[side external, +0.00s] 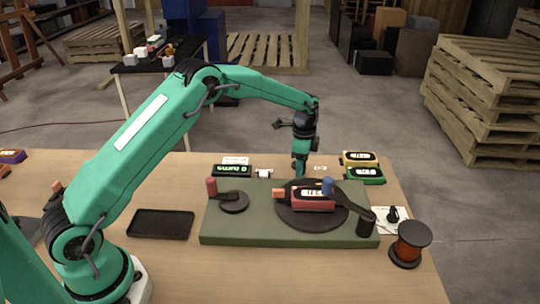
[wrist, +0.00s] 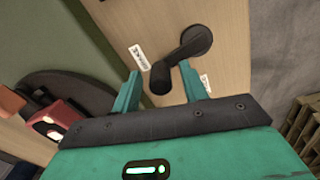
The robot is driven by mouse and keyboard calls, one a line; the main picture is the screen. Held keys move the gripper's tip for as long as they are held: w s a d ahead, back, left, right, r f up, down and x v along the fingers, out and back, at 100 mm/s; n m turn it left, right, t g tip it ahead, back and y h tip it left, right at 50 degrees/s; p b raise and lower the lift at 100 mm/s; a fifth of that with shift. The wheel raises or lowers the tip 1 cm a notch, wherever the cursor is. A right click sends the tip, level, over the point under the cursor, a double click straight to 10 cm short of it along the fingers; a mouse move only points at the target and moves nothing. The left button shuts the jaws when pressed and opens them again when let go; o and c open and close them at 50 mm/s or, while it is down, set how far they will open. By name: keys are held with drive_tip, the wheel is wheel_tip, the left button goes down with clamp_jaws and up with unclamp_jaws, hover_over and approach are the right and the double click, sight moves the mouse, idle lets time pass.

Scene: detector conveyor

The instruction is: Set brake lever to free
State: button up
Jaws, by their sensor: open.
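The black brake lever (wrist: 172,66) shows in the wrist view on the wooden table, with its round pivot (wrist: 198,40) at upper right and its knob end toward lower left. My gripper (wrist: 162,82) is open, its two green fingers apart on either side of the lever's knob end; I cannot tell whether either touches it. A white label with dark print (wrist: 136,56) lies left of the lever, and another label (wrist: 205,82) is partly hidden by the right finger. In the side view my gripper (side external: 300,173) is low behind the green board, and the lever is not clearly visible.
The green board (side external: 225,225) carries a dark turntable (side external: 290,222) with a red device (side external: 313,204), and a red-handled crank (side external: 233,200). A black tray (side external: 160,224) lies left, a spool (side external: 409,244) right. Small devices (side external: 365,175) stand at back right.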

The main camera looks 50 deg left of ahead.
clamp_jaws()
drive_tip(key=shift+w, duration=0.1)
drive_tip(key=shift+w+d+n, duration=0.2)
drive_tip(key=shift+w+n, duration=0.1)
drive_tip(key=shift+n, duration=0.5)
drive_tip(key=shift+w+d+n, duration=0.2)
drive_tip(key=shift+w+n, duration=0.1)
drive_tip(key=shift+n, duration=0.5)
drive_tip(key=w+n, duration=0.1)
drive_tip(key=n, duration=0.1)
drive_tip(key=shift+w+d+n, duration=0.15)
drive_tip(key=shift+n, duration=0.15)
drive_tip(key=w+n, duration=0.1)
drive_tip(key=n, duration=0.2)
drive_tip(key=shift+w, duration=0.35)
drive_tip(key=shift+w+a+r+n, duration=0.15)
drive_tip(key=shift+w+n, duration=0.15)
drive_tip(key=shift+n, duration=0.5)
drive_tip(key=shift+w+a+f+n, duration=0.1)
drive_tip(key=shift+w+n, duration=0.2)
drive_tip(key=shift+n, duration=0.5)
